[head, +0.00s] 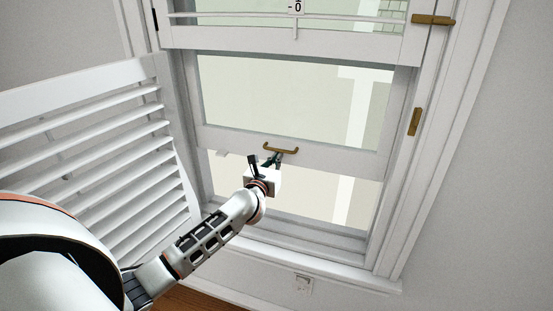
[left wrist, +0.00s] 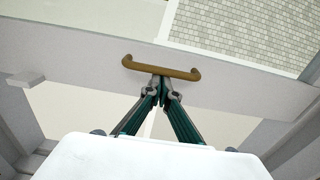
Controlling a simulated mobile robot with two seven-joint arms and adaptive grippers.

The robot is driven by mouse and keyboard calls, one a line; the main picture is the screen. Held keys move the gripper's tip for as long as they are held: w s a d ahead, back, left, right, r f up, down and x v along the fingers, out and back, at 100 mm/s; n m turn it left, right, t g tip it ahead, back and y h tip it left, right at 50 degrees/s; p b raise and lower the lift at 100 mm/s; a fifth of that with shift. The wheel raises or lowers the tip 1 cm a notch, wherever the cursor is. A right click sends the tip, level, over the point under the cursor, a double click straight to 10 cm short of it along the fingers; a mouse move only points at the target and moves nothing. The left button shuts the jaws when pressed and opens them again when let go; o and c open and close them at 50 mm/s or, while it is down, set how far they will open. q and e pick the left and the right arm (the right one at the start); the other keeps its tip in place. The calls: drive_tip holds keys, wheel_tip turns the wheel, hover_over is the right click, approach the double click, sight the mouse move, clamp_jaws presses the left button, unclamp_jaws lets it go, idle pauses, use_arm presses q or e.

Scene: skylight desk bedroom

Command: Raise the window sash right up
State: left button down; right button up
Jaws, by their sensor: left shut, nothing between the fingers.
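The window sash has a white bottom rail (head: 335,157) that stands partway up, with an open gap between it and the sill (head: 310,265). A brass bar handle (head: 280,149) is fixed to this rail; it also shows in the left wrist view (left wrist: 160,68). My left gripper (head: 277,158) is at the rail, just under the handle. In the left wrist view its fingertips (left wrist: 161,82) meet, empty, by the middle of the handle. I cannot tell whether they touch it. My right gripper is in neither view.
A white louvred shutter (head: 100,150) stands open at the left, close to my left arm. Brass fittings sit on the right side of the frame, one at mid-height (head: 415,121) and one higher (head: 433,20).

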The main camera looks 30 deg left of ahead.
use_arm(q)
drive_tip(key=shift+r, duration=2.55)
drive_tip(key=shift+r, duration=0.2)
drive_tip(key=shift+f+b, duration=0.35)
drive_tip(key=shift+f, duration=0.35)
drive_tip(key=shift+s, duration=0.1)
approach(282, 140)
drive_tip(key=v, duration=0.3)
drive_tip(key=shift+s+a+p, duration=0.1)
drive_tip(key=shift+s+p, duration=0.15)
drive_tip(key=shift+p, duration=0.1)
